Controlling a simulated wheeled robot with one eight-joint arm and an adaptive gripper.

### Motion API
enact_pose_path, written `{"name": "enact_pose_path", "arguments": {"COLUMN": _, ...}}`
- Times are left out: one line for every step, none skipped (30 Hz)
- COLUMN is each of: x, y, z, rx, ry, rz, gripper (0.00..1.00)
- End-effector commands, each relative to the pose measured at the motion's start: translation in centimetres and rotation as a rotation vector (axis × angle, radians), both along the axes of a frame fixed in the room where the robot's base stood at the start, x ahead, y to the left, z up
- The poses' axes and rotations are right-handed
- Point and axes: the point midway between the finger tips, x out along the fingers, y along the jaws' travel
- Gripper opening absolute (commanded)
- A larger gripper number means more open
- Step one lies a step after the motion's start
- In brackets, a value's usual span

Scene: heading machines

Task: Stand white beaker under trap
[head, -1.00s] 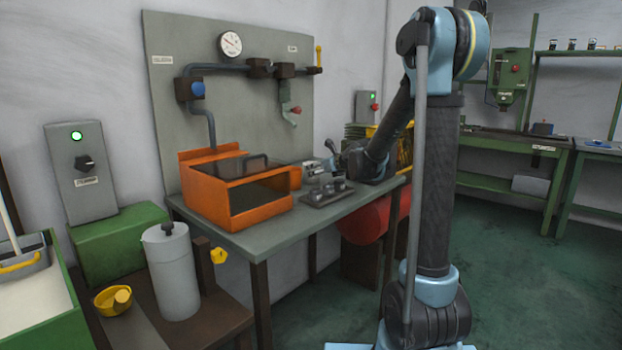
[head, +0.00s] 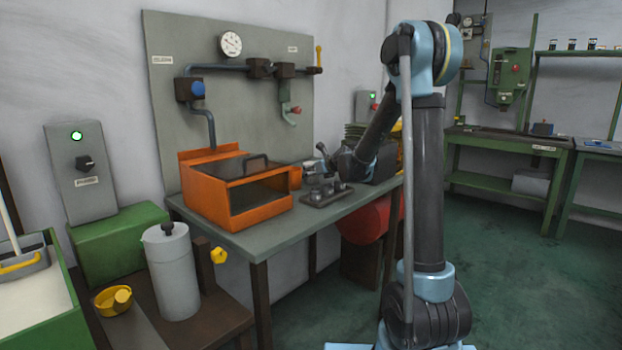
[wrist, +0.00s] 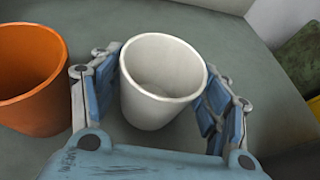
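The white beaker (wrist: 163,80) stands upright on the grey bench, its open mouth facing up in the wrist view. My gripper (wrist: 163,88) has one finger on each side of it. The fingers are spread and close to its walls; a narrow gap shows at the right, and contact at the left is unclear. A green fitting with a red knob (head: 289,108), possibly the trap, hangs from the pipe on the back panel.
An orange beaker (wrist: 30,78) stands just left of my gripper. An orange open-fronted box (head: 205,207) fills the bench's left part. A dark tray with small fixtures (head: 327,194) lies near the front edge. The bench front (head: 250,240) is bare.

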Motion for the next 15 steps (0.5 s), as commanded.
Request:
{"name": "enact_pose_path", "arguments": {"x": 0.00, "y": -0.01, "z": 0.00, "rx": 0.000, "ry": 0.000, "rz": 0.000, "gripper": 0.56}}
{"name": "enact_pose_path", "arguments": {"x": 0.00, "y": -0.01, "z": 0.00, "rx": 0.000, "ry": 0.000, "rz": 0.000, "gripper": 0.49}}
{"name": "enact_pose_path", "arguments": {"x": 0.00, "y": -0.01, "z": 0.00, "rx": 0.000, "ry": 0.000, "rz": 0.000, "gripper": 0.40}}
{"name": "enact_pose_path", "arguments": {"x": -0.01, "y": -0.02, "z": 0.01, "rx": 0.000, "ry": 0.000, "rz": 0.000, "gripper": 0.34}}
{"name": "enact_pose_path", "arguments": {"x": -0.01, "y": -0.02, "z": 0.01, "rx": 0.000, "ry": 0.000, "rz": 0.000, "gripper": 0.34}}
{"name": "enact_pose_path", "arguments": {"x": -0.01, "y": -0.02, "z": 0.01, "rx": 0.000, "ry": 0.000, "rz": 0.000, "gripper": 0.34}}
{"name": "enact_pose_path", "arguments": {"x": -0.01, "y": -0.02, "z": 0.01, "rx": 0.000, "ry": 0.000, "rz": 0.000, "gripper": 0.34}}
{"name": "enact_pose_path", "arguments": {"x": -0.01, "y": -0.02, "z": 0.01, "rx": 0.000, "ry": 0.000, "rz": 0.000, "gripper": 0.30}}
{"name": "enact_pose_path", "arguments": {"x": -0.01, "y": -0.03, "z": 0.01, "rx": 0.000, "ry": 0.000, "rz": 0.000, "gripper": 0.30}}
{"name": "enact_pose_path", "arguments": {"x": -0.01, "y": -0.03, "z": 0.01, "rx": 0.000, "ry": 0.000, "rz": 0.000, "gripper": 0.30}}
{"name": "enact_pose_path", "arguments": {"x": -0.01, "y": -0.03, "z": 0.01, "rx": 0.000, "ry": 0.000, "rz": 0.000, "gripper": 0.30}}
{"name": "enact_pose_path", "arguments": {"x": -0.01, "y": -0.03, "z": 0.02, "rx": 0.000, "ry": 0.000, "rz": 0.000, "gripper": 0.30}}
{"name": "enact_pose_path", "arguments": {"x": -0.01, "y": -0.03, "z": 0.05, "rx": 0.000, "ry": 0.000, "rz": 0.000, "gripper": 0.30}}
{"name": "enact_pose_path", "arguments": {"x": -0.02, "y": -0.03, "z": 0.11, "rx": 0.000, "ry": 0.000, "rz": 0.000, "gripper": 0.30}}
{"name": "enact_pose_path", "arguments": {"x": -0.03, "y": -0.03, "z": 0.27, "rx": 0.000, "ry": 0.000, "rz": 0.000, "gripper": 0.30}}
